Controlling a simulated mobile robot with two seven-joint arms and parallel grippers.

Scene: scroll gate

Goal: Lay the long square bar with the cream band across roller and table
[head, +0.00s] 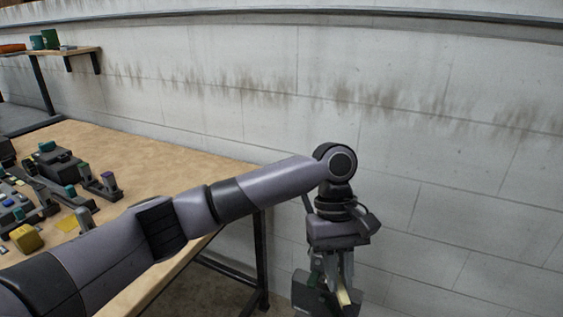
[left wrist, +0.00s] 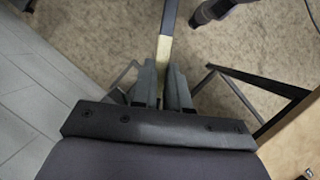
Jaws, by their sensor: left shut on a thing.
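My left gripper (head: 338,287) hangs fingers down to the right of the wooden table (head: 160,165), beyond its right end. It is shut on the long square bar, whose cream band (head: 344,297) shows between the fingers. In the left wrist view the gripper (left wrist: 162,88) closes around the bar at the cream band (left wrist: 163,52). A dark length of the bar (left wrist: 169,16) runs on past the band to the top edge of that view. The bar's far end is out of view. I cannot make out the roller. My right gripper is not in view.
Dark machine parts with teal knobs (head: 60,165) and a yellow block (head: 26,238) crowd the table's left side. The table's right part is bare. A block wall (head: 450,120) stands behind. A shelf (head: 75,50) holds green pots at far left.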

